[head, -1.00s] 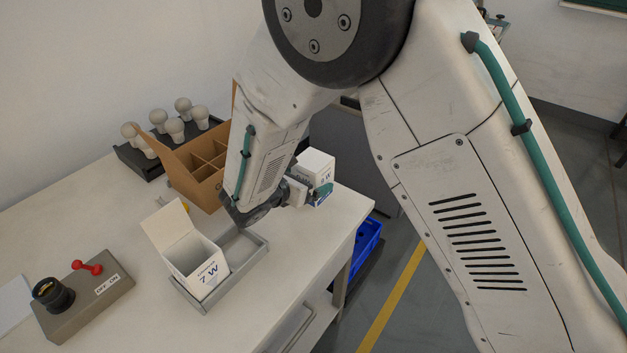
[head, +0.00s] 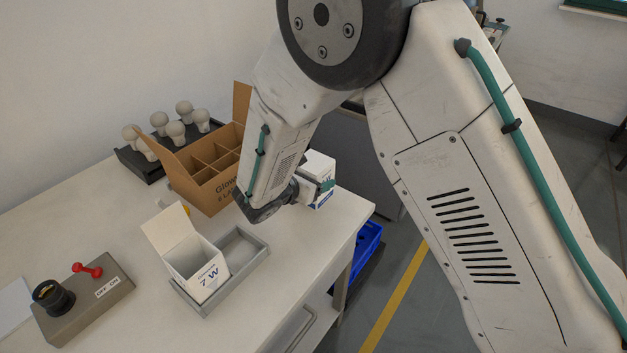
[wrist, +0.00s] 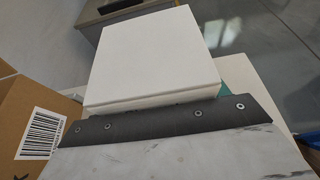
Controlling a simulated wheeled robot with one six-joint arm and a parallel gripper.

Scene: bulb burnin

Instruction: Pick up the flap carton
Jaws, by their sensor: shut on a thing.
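A white flap carton (head: 319,165) with its top closed is at the far right end of the table. My gripper (head: 326,186) is shut on it, with a teal fingertip against its side. In the wrist view the closed white top of the carton (wrist: 155,50) fills the upper middle, beyond the gripper's dark edge. I cannot tell whether its base touches the table. A second white carton (head: 197,267), marked 7 W, stands open with its flap raised in a grey tray (head: 250,262).
A brown divided box (head: 205,190) stands left of my forearm. Behind it is a dark rack of bulbs (head: 170,135). A switch box (head: 95,300) with a red lever sits at the front left. A blue crate (head: 368,240) is below the table's right edge.

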